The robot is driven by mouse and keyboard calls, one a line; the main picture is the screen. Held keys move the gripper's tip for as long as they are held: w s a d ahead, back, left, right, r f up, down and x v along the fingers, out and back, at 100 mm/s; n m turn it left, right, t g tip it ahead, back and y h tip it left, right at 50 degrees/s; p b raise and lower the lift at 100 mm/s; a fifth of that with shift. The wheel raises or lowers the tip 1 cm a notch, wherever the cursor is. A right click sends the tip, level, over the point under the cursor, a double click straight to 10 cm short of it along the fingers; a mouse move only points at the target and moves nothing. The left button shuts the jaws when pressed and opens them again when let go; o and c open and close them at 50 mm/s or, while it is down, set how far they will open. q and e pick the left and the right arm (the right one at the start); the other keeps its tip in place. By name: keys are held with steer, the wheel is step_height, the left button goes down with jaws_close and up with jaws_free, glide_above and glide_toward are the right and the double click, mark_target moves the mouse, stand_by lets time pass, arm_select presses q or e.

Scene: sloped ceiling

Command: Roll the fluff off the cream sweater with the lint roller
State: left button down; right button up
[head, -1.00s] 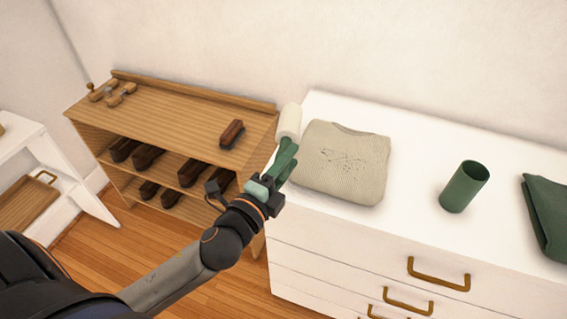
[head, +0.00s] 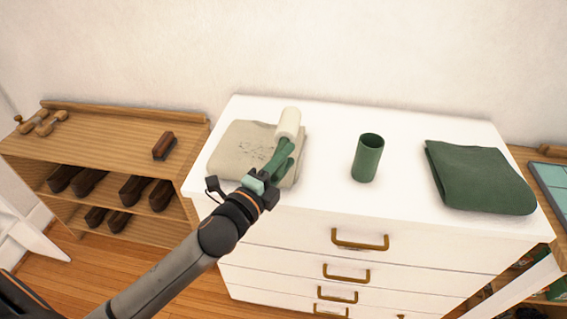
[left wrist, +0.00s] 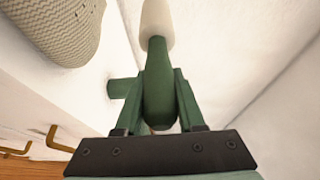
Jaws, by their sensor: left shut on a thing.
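The cream sweater (head: 228,150) lies folded on the white dresser top, left of its middle; part of it also shows in the left wrist view (left wrist: 58,28). Dark specks were visible on its middle earlier; my gripper and the roller now cover much of that area. My left gripper (head: 275,168) is shut on the green handle of the lint roller, whose white roll (head: 289,121) points up and away over the sweater's right side in the head view. The roll appears apart from the sweater in the left wrist view (left wrist: 157,22). My right gripper is out of view.
A green cup (head: 368,158) stands right of the sweater, and a folded green cloth (head: 480,178) lies farther right. Bare dresser top (head: 335,125) separates them. A wooden shoe rack (head: 100,130) with a brush (head: 163,145) stands at left. A wall backs everything.

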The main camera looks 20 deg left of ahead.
arm_select(q)
steer(key=f+b, duration=0.1)
steer(key=f, duration=0.1)
steer(key=f+b, duration=0.3)
steer(key=shift+w+d+f, duration=0.15)
steer(key=shift+d+f, duration=0.15)
steer(key=shift+f, duration=0.05)
steer(key=shift+f+b, duration=0.65)
steer(key=shift+f, duration=0.25)
stand_by(0.7)
